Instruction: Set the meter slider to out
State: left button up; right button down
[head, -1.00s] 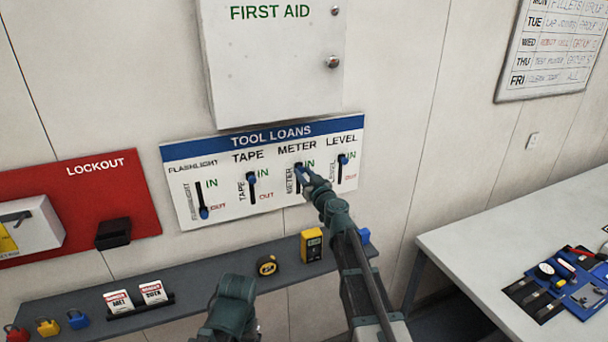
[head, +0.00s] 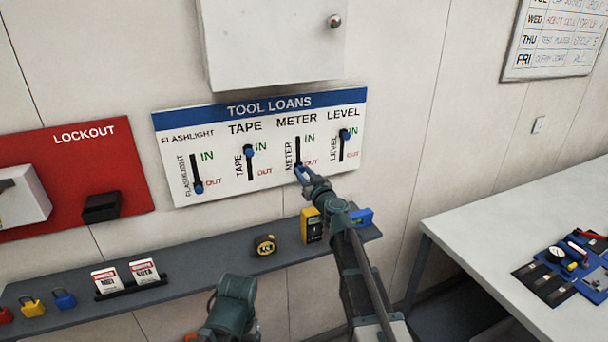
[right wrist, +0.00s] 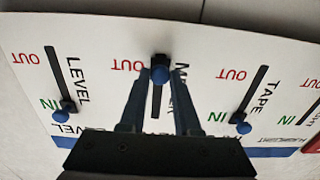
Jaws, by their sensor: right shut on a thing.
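The TOOL LOANS board (head: 270,178) hangs on the wall with several labelled slots and blue knobs. The meter slider knob (right wrist: 160,74) is at the OUT end of its slot, as the right wrist view shows. My right gripper (head: 301,172) is shut on this knob, with one finger on each side of it (right wrist: 160,80). In the head view the gripper mostly covers the knob, and the dark slot shows above it toward IN. My left gripper is not in view; only part of my left arm shows at the bottom.
The tape knob (head: 248,149) and level knob (head: 344,133) are at IN; the flashlight knob (head: 198,187) is at OUT. Below is a grey shelf (head: 205,261) with a yellow meter (head: 311,225) and tape measure (head: 265,245). A white table (head: 465,240) stands right.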

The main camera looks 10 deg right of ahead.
jog(key=c, duration=0.6)
grip_release()
jog(key=shift+f, duration=0.1)
jog(key=shift+c, duration=0.2)
jog(key=shift+s, duration=0.15)
jog(key=s+d, duration=0.2)
jog(key=s, duration=1.1)
jog(key=shift+s+d, duration=0.15)
jog(key=shift+d, duration=0.15)
